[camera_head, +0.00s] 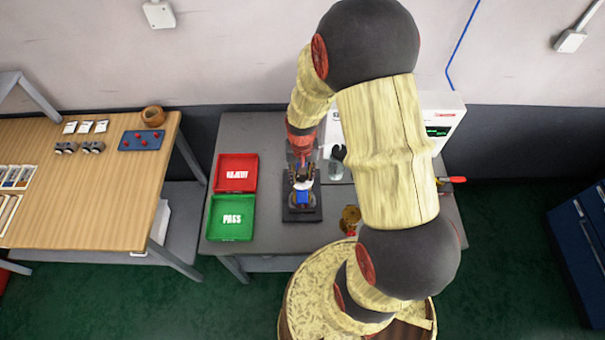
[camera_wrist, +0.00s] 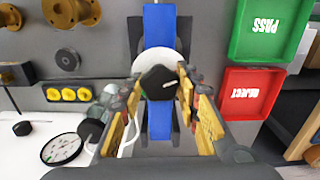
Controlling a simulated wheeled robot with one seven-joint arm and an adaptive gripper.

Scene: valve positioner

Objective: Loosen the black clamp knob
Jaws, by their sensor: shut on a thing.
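The black clamp knob (camera_wrist: 158,82) shows in the middle of the wrist view, in front of a white disc (camera_wrist: 165,60) and a blue body (camera_wrist: 160,25) on a dark base. My gripper (camera_wrist: 160,88) has its two fingers on either side of the knob, closed on it. In the head view the blue and white fixture (camera_head: 303,194) stands on a dark base plate on the grey bench, with my gripper (camera_head: 302,163) at its back end. The knob is too small and covered to make out there.
A red REJECT tray (camera_head: 236,174) and a green PASS tray (camera_head: 231,217) lie left of the fixture. A brass part (camera_head: 350,217) stands to its right. The wrist view shows a round gauge (camera_wrist: 62,149) and a strip with yellow discs (camera_wrist: 69,94).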

